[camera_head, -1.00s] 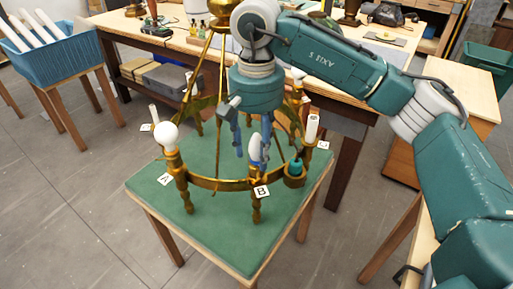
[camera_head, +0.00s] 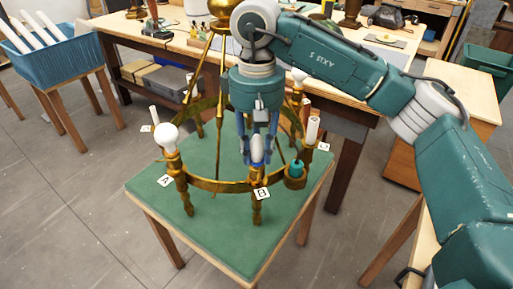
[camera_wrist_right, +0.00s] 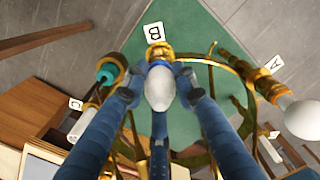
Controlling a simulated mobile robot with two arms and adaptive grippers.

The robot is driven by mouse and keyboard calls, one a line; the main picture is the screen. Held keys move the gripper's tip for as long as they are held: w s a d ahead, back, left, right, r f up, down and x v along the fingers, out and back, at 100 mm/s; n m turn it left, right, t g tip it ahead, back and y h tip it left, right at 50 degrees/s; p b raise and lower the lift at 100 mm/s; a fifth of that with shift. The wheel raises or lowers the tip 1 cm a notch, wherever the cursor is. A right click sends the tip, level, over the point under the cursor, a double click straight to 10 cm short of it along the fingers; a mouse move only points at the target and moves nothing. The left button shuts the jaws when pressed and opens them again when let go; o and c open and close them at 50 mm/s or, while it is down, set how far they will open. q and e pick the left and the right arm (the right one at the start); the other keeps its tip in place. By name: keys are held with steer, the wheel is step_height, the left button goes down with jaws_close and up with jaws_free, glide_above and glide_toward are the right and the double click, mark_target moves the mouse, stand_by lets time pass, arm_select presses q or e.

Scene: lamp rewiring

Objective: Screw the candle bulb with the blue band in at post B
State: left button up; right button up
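The candle bulb (camera_head: 257,149) is white and stands upright at post B of the brass lamp frame (camera_head: 222,185), above the tag B (camera_head: 262,194). In the right wrist view, the bulb (camera_wrist_right: 159,90) points toward the camera, over the brass socket (camera_wrist_right: 159,53). My right gripper (camera_head: 257,158) comes down from above, its blue fingers around the bulb. In the wrist view its fingertips (camera_wrist_right: 160,77) close in on both sides of the bulb's lower part. My left gripper is not in view.
A round white bulb (camera_head: 168,136) stands at post A. A teal item (camera_head: 297,168) sits in a brass cup right of B. A white candle sleeve (camera_head: 312,130) stands at post C. The green table top (camera_head: 225,245) is clear in front. A workbench (camera_head: 180,48) stands behind.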

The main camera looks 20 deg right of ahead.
jaws_close()
steer(key=m, duration=0.5)
steer(key=shift+m, duration=0.3)
steer(key=m, duration=0.2)
steer(key=shift+m, duration=0.3)
steer(key=m, duration=0.3)
steer(key=shift+b, duration=0.3)
steer(key=m, duration=0.5)
steer(key=m, duration=0.5)
steer(key=shift+m, duration=0.3)
steer(key=o, duration=1)
jaws_free()
steer(key=shift+w+a, duration=0.1)
steer(key=shift+c, duration=0.2)
